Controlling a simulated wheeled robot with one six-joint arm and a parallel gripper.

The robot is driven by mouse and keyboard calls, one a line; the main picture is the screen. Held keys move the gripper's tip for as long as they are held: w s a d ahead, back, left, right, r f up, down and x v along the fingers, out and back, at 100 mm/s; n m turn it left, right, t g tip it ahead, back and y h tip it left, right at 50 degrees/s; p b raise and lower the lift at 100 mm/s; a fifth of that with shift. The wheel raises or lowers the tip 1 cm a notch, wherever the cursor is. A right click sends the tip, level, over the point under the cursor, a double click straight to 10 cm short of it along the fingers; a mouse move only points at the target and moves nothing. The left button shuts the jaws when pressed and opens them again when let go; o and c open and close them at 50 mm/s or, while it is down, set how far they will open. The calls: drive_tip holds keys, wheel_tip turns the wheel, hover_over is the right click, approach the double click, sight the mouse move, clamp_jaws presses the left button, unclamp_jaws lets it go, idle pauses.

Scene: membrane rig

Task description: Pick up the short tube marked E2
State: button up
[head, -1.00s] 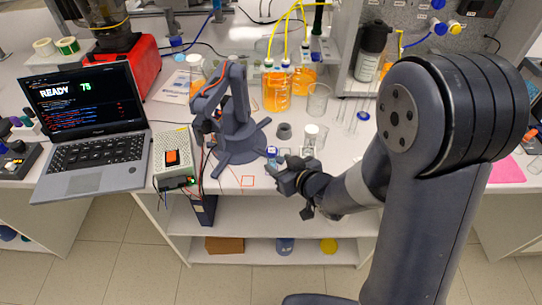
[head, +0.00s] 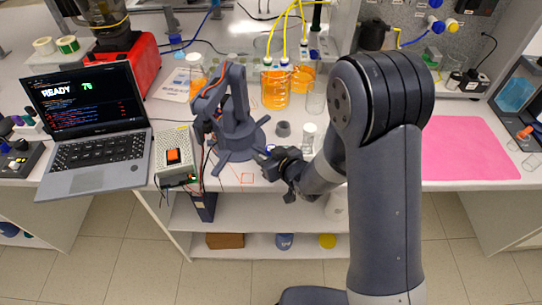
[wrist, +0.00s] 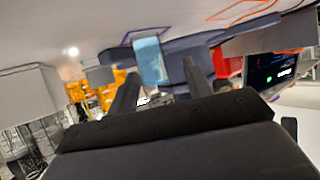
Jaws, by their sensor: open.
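A short tube with a light blue side (wrist: 150,62) shows in the wrist view, just beyond and between the two finger tips. I cannot read any marking on it. My gripper (wrist: 157,78) is open, with one finger to each side of the tube's line. I cannot tell whether the fingers reach around it. In the head view my gripper (head: 266,157) is low at the bench's front edge, right of the small dark blue-grey robot arm's base, and the tube is hidden there.
A small blue-grey robot arm (head: 235,135) stands close left of my gripper. A grey cup (head: 283,129) and a white-capped jar (head: 308,132) stand behind it. Beakers of orange liquid (head: 275,90) are at the back. A pink mat (head: 465,148) lies clear at right.

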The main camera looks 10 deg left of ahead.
clamp_jaws()
idle(0.4)
